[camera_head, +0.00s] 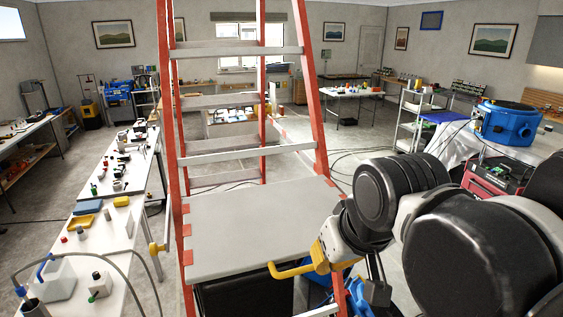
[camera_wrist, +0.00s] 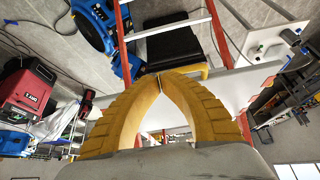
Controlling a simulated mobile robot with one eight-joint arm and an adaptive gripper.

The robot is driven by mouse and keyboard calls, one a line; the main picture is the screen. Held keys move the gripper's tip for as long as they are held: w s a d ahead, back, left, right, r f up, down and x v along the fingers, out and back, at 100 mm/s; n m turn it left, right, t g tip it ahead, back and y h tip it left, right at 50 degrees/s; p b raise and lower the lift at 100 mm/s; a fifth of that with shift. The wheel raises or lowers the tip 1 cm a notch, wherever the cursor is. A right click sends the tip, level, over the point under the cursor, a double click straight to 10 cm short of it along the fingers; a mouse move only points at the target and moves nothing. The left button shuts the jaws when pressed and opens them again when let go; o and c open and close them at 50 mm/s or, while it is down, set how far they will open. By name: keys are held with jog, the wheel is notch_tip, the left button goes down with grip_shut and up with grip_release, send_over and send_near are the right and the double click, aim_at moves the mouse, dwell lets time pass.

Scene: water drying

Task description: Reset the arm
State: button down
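My gripper (camera_wrist: 160,76) has two ribbed yellow fingers, and their tips meet in the wrist view. I see nothing held between them. In the head view my arm reaches in from the right and its end is at the right rail of the red stepladder (camera_head: 310,80). A yellow finger shows there above the front edge of the ladder's wide grey platform (camera_head: 255,225). I cannot tell whether it touches the ladder. The ladder's red rails also show in the wrist view (camera_wrist: 122,45).
A white table (camera_head: 125,225) with small items stands left of the ladder. A blue machine (camera_head: 505,122) sits on a table at right. The wrist view shows a blue blower (camera_wrist: 93,22), a black box (camera_wrist: 170,50) and a red unit (camera_wrist: 27,88). Cables cross the floor.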

jog(key=s+d+f+m+b, duration=0.1)
jog(key=d+f+b, duration=0.2)
jog(key=f+b, duration=0.4)
jog(key=s+d+f+t+h+b, duration=0.1)
jog(key=f+b, duration=0.7)
jog(key=f, duration=0.8)
jog(key=s+d+f+m+b, duration=0.1)
jog(key=d+f+b, duration=0.3)
jog(key=f+b, duration=0.4)
notch_tip(320, 180, down, 4)
jog(key=shift+s+d+f+m+t, duration=0.25)
jog(key=shift+s+d+m+t, duration=0.05)
jog(key=shift+s, duration=0.35)
